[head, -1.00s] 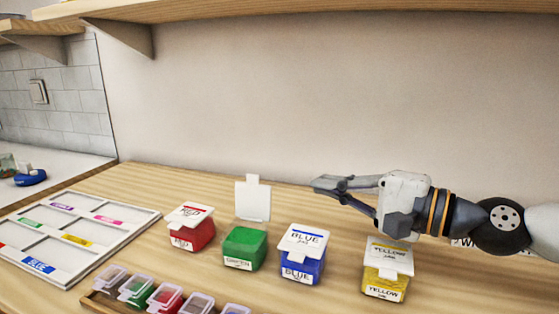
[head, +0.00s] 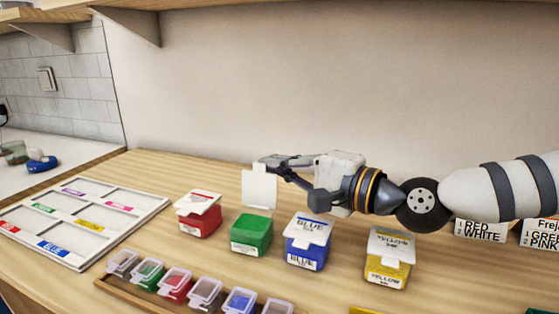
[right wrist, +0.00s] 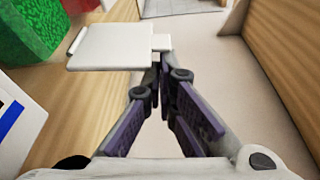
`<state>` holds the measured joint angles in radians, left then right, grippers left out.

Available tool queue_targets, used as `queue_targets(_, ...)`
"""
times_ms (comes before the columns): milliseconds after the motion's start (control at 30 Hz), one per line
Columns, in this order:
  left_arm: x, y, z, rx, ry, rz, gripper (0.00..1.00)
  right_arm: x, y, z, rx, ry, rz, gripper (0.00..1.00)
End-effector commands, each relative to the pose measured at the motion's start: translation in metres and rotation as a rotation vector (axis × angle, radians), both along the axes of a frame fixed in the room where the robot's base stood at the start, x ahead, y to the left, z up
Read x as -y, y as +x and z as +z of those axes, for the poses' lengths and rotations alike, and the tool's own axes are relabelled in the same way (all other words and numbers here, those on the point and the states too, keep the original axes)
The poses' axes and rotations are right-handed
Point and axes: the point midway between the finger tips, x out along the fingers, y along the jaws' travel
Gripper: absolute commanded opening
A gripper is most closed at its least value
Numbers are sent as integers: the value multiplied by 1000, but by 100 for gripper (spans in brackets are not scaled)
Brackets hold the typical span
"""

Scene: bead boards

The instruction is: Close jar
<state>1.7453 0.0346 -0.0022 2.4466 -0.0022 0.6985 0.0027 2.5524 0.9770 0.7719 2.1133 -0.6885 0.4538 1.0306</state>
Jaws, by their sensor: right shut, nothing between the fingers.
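The green jar (head: 250,234) stands on the table with its white lid (head: 259,187) standing upright, open. My right gripper (head: 262,163) is shut and empty, with its fingertips at the top of the raised lid, on its far side. In the right wrist view the lid (right wrist: 112,47) lies just beyond the shut fingertips (right wrist: 160,62); I cannot tell if they touch. The red jar (head: 199,220), blue jar (head: 306,252) and yellow jar (head: 386,270) have their lids down over them, though the red lid looks slightly tilted. My left gripper is not in view.
A sorting board (head: 150,205) with coloured labels lies at the left. A wooden tray (head: 150,296) of small lidded boxes lies in front of the jars. White cards (head: 478,231) stand at the right behind my arm. A wall rises behind the table.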

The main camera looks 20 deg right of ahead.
Motion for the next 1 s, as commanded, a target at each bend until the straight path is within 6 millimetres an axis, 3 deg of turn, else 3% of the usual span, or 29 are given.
queue_targets(467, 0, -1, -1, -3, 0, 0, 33, -1, -2, -3, 20, -16, 0, 0)
queue_targets(867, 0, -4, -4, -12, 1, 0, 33, -10, -15, 2, 325, -209, 0, 0)
queue_targets(1000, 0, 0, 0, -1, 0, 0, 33, -15, -23, 6, 338, -215, 1, 0)
